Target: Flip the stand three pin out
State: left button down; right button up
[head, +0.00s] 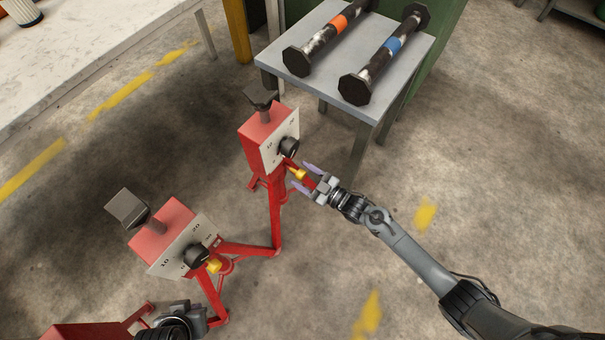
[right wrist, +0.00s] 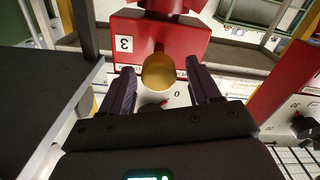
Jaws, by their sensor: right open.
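The far red stand (head: 262,137) has a white dial plate, a black knob (head: 289,148) and a yellow-tipped pin (head: 298,174) on its front. In the right wrist view its red body (right wrist: 190,48) carries an upside-down "3" label (right wrist: 124,44). My right gripper (head: 307,178) is open, its purple fingers on either side of the yellow pin. In the right wrist view the round yellow pin end (right wrist: 158,72) sits between the fingertips (right wrist: 160,82), with gaps on both sides. A dark mechanical part at the head view's bottom edge may be my left arm; its fingers cannot be made out.
A nearer red stand (head: 172,228) has its own knob and yellow pin (head: 214,265). Another red body (head: 85,331) is cut off at bottom left. Behind, a grey table (head: 327,88) bears two dark flanged spools, orange-banded (head: 325,40) and blue-banded (head: 386,52). Floor at right is clear.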

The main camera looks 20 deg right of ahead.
jog(key=p+v, duration=0.4)
jog(key=v, duration=0.6)
jog(key=shift+s+d, duration=0.2)
jog(key=shift+s, duration=0.1)
